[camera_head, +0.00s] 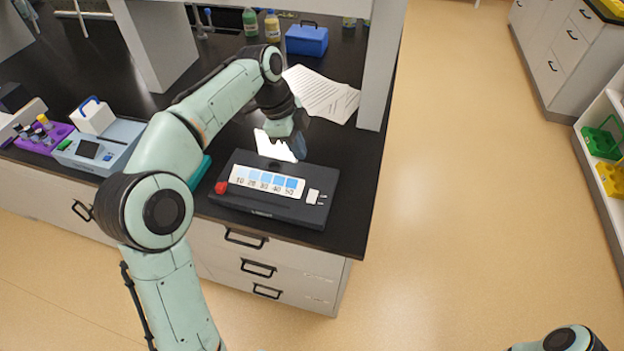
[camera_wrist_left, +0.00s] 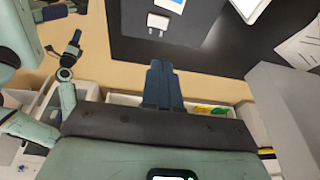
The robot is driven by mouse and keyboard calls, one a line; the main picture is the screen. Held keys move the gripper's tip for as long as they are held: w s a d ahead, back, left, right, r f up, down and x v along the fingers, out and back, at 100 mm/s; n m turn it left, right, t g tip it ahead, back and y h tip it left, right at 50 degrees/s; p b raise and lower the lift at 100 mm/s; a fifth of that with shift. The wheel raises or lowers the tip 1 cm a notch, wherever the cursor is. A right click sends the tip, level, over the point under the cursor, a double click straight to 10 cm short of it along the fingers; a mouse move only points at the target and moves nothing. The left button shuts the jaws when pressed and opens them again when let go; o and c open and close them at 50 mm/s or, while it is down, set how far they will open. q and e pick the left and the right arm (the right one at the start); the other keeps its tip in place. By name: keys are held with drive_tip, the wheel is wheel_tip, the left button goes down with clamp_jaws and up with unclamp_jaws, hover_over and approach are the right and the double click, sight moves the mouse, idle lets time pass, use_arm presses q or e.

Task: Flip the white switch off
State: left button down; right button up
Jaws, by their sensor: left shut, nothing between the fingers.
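The white switch (camera_head: 316,196) is a small white plate on the right end of a black device (camera_head: 260,207) on the bench. It also shows in the left wrist view (camera_wrist_left: 158,22), with two small parts on it. My left gripper (camera_head: 299,147) is above the device's back edge, apart from the switch in the head view. In the left wrist view its dark blue fingers (camera_wrist_left: 163,85) are together and empty, pointing up the picture below the switch. The switch's tilt is too small to tell. My right gripper (camera_wrist_left: 74,42) shows small at the left of the wrist view; its jaws are unclear.
The device has a red knob (camera_head: 221,187) and a white-blue numbered strip (camera_head: 267,182). Papers (camera_head: 322,94) and a blue box (camera_head: 307,40) lie behind. A grey post (camera_head: 383,65) stands at the bench's right side. A blue-grey instrument (camera_head: 100,148) is at left.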

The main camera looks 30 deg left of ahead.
sight(314, 192)
use_arm(q)
drive_tip(key=shift+s, duration=0.1)
idle(0.3)
